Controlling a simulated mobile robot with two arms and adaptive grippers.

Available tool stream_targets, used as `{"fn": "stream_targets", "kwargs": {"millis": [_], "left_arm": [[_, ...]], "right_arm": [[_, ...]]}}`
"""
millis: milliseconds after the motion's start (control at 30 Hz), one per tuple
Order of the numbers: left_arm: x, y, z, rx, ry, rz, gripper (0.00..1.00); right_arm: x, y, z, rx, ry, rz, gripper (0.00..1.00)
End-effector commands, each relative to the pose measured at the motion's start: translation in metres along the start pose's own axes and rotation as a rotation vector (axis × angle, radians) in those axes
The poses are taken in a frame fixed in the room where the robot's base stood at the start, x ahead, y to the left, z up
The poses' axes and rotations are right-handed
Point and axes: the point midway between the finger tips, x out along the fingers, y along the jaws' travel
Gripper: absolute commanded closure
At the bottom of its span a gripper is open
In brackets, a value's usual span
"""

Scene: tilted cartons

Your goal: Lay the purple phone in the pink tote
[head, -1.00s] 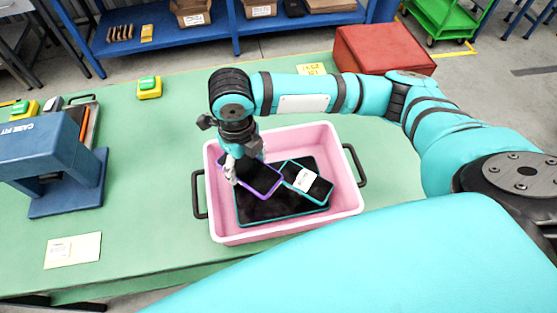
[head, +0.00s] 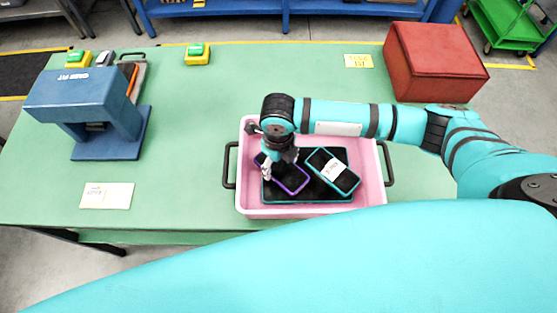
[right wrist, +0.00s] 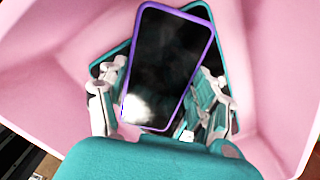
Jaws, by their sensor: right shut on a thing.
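The purple phone (head: 291,178), dark-screened with a purple rim, is inside the pink tote (head: 312,212) on its left side, over a black tablet with a teal rim (head: 325,196). My right gripper (head: 277,167) reaches down into the tote and is shut on the purple phone. In the right wrist view the phone (right wrist: 168,65) lies between the two fingers of the gripper (right wrist: 160,100). I cannot tell whether the phone touches the tablet. A teal-rimmed phone with a white label (head: 333,171) lies on the tablet, right of the purple one. My left gripper is not in view.
The tote has dark handles at both sides and stands on a green bench (head: 190,150). A blue press (head: 100,110) stands at the left, with a paper card (head: 107,196) in front. A red box (head: 433,65) is at the back right.

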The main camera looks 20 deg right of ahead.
Motion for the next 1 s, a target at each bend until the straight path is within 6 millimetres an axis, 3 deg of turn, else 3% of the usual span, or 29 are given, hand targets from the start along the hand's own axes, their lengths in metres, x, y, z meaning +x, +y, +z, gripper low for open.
{"fn": "stream_targets", "kwargs": {"millis": [567, 600, 767, 1000], "left_arm": [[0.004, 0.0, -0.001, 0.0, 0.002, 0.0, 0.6], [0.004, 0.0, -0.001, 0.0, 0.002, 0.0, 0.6], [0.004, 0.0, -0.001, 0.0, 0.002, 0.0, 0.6], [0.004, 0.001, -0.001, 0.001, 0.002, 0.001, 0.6]], "right_arm": [[0.011, 0.0, 0.0, 0.001, -0.001, 0.001, 0.73], [0.012, 0.0, 0.0, 0.001, 0.0, 0.001, 0.3], [0.012, 0.0, 0.0, 0.001, 0.0, 0.001, 0.11], [0.011, 0.0, 0.0, 0.001, 0.0, 0.001, 0.11]]}}
